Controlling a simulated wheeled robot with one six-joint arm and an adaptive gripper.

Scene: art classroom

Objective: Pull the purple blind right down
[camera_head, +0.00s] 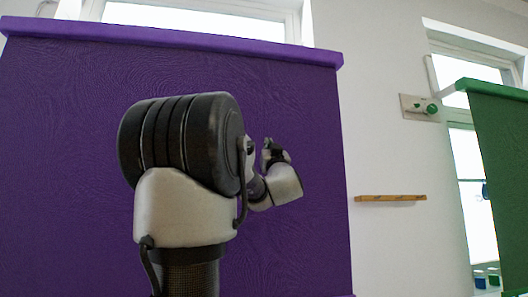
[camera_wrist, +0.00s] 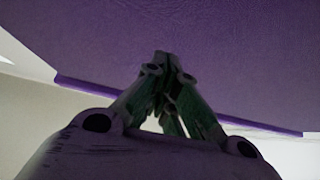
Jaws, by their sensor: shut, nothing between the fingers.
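The purple blind (camera_head: 300,120) is a broad textured panel that fills the left and middle of the head view. A thicker purple bar (camera_head: 200,42) runs along its top edge, with bright window above it. In the wrist view the blind (camera_wrist: 250,50) fills the upper part, and a purple edge strip (camera_wrist: 85,88) crosses below. My gripper (camera_wrist: 165,62) is shut and empty, its fingertips seen against the purple surface. I cannot tell whether they touch it. My arm hides part of the blind in the head view.
A wall plate with a green knob (camera_head: 431,108) is right of the blind, above a small wooden ledge (camera_head: 390,198). A green blind (camera_head: 503,150) hangs at the far right beside a bright window (camera_head: 470,180). The white wall between the blinds is mostly bare.

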